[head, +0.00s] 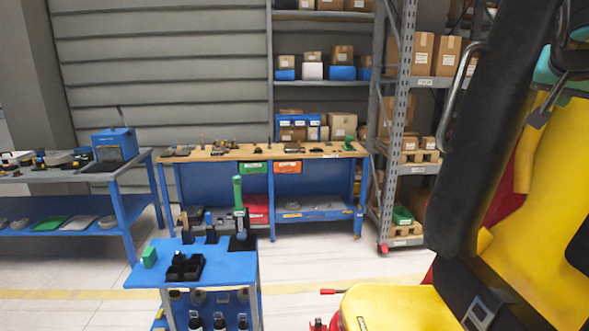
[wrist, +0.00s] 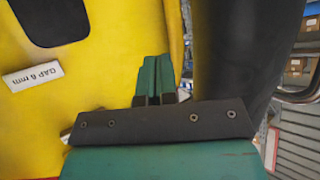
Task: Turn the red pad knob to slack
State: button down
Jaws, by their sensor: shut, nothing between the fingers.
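My gripper (wrist: 156,62) is shut and empty in the wrist view, its two green fingers side by side in front of the yellow seat shell (wrist: 105,80). I cannot tell whether the fingertips touch the shell. A white label reading "GAP 6 mm" (wrist: 33,76) is on the shell to their left. In the head view the yellow seat (head: 390,306) is at the right, with a black padded restraint (head: 490,120) in front of its back. A small red-tipped lever (head: 330,291) sticks out left of the seat. I cannot make out a red pad knob in either view.
A blue-topped cart (head: 218,268) with tools and a black tray stands left of the seat. A wooden-topped workbench (head: 225,153) and a shelf rack (head: 398,150) with boxes stand behind. Open floor (head: 300,265) lies between cart and seat. The black restraint tube (wrist: 235,60) is close right of the fingers.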

jog(key=s+d+r+m+g+h+p, duration=0.3)
jog(key=s+d+r+m+g+h, duration=0.15)
jog(key=d+r+m, duration=0.4)
jog(key=s+d+r+m+g+h+p, duration=0.3)
jog(key=s+d+r+m, duration=0.25)
jog(key=d+r, duration=0.5)
jog(key=shift+n+t, duration=0.25)
jog(key=shift+n, duration=0.25)
jog(key=shift+s+x, duration=0.1)
jog(key=shift+x, duration=1.25)
jog(key=shift+s+x, duration=0.15)
jog(key=shift+x, duration=1.25)
jog(key=shift+r, duration=0.15)
jog(key=shift+s+r, duration=0.15)
jog(key=shift+s+f+b, duration=0.65)
jog(key=shift+b, duration=0.65)
jog(key=shift+s+f+b, duration=0.15)
jog(key=shift+s+b, duration=0.6)
jog(key=shift+b, duration=0.15)
jog(key=shift+f, duration=0.15)
